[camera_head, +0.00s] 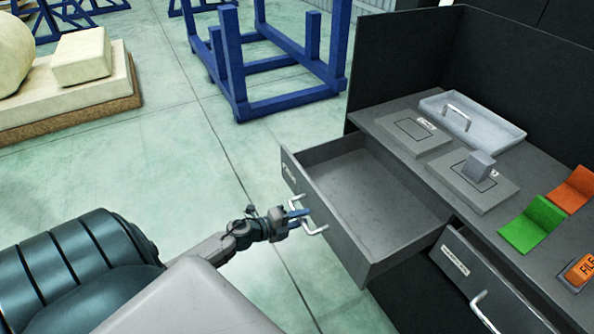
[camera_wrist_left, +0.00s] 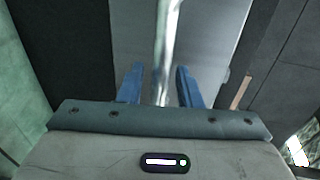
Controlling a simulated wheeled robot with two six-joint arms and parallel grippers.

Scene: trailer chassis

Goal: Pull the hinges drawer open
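A grey drawer (camera_head: 372,215) stands pulled out from the workbench, and its inside looks empty. Its front carries a small label too small to read, so I cannot tell whether it says hinges. My left gripper (camera_head: 299,219) is at this drawer's metal handle (camera_head: 316,230). In the left wrist view, the handle bar (camera_wrist_left: 163,45) runs between the two blue fingers of my left gripper (camera_wrist_left: 160,85). The fingers stand apart with a gap on both sides of the bar. My right gripper is in neither view.
A second labelled drawer (camera_head: 470,275) with a handle sits to the right. A blue frame (camera_head: 285,100) stands on the floor behind.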

